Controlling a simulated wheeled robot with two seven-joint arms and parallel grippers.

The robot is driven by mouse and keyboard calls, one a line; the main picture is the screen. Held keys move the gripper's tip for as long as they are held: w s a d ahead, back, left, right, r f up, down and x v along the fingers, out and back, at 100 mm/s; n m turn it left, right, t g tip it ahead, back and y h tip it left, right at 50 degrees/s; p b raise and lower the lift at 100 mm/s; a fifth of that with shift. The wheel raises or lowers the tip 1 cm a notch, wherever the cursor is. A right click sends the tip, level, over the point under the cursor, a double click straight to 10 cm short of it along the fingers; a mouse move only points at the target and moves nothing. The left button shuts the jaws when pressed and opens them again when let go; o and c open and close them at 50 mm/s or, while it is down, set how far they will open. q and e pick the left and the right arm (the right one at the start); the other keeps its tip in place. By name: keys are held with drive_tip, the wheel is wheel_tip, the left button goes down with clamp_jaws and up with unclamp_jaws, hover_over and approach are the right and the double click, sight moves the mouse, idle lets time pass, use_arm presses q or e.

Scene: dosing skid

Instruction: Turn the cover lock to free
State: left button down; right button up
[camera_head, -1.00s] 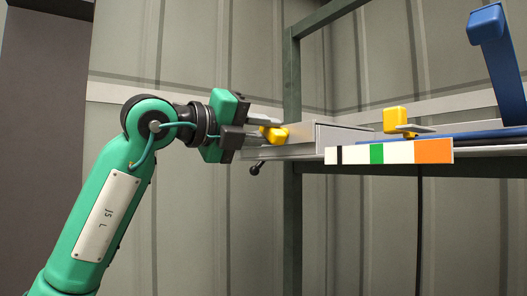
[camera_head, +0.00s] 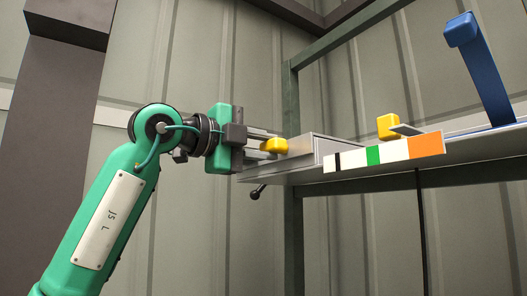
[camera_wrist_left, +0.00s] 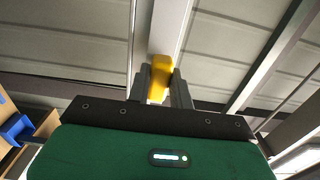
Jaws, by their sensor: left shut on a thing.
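A yellow handle (camera_head: 276,146), which looks like the cover lock, sits at the left end of a grey metal box (camera_head: 306,152). My left gripper (camera_head: 267,144) reaches it from the left and is shut on it. In the left wrist view the yellow handle (camera_wrist_left: 159,70) stands between the two grey fingers (camera_wrist_left: 160,88) of my left gripper. The fingers hide part of the handle, and I cannot read its lock position. My right gripper is in neither view.
A strip with white, black, green and orange fields (camera_head: 385,152) runs along the shelf front. A second yellow block (camera_head: 388,126) and a blue bracket (camera_head: 482,70) stand to the right. A small black-knobbed lever (camera_head: 256,191) hangs below the box. A green post (camera_head: 292,225) stands behind.

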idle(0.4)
use_arm(q)
drive_tip(key=c, duration=1.2)
unclamp_jaws()
drive_tip(key=shift+c, duration=0.2)
drive_tip(key=shift+s+a, duration=0.1)
drive_tip(key=shift+a, duration=0.1)
drive_tip(key=b+v, duration=0.3)
drive_tip(key=v, duration=1)
drive_tip(key=shift+a+b, duration=0.2)
drive_tip(key=shift+b, duration=0.2)
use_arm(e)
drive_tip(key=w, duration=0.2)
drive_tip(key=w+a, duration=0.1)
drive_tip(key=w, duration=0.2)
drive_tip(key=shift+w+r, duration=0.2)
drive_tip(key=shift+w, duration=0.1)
use_arm(q)
drive_tip(key=shift+f, duration=0.1)
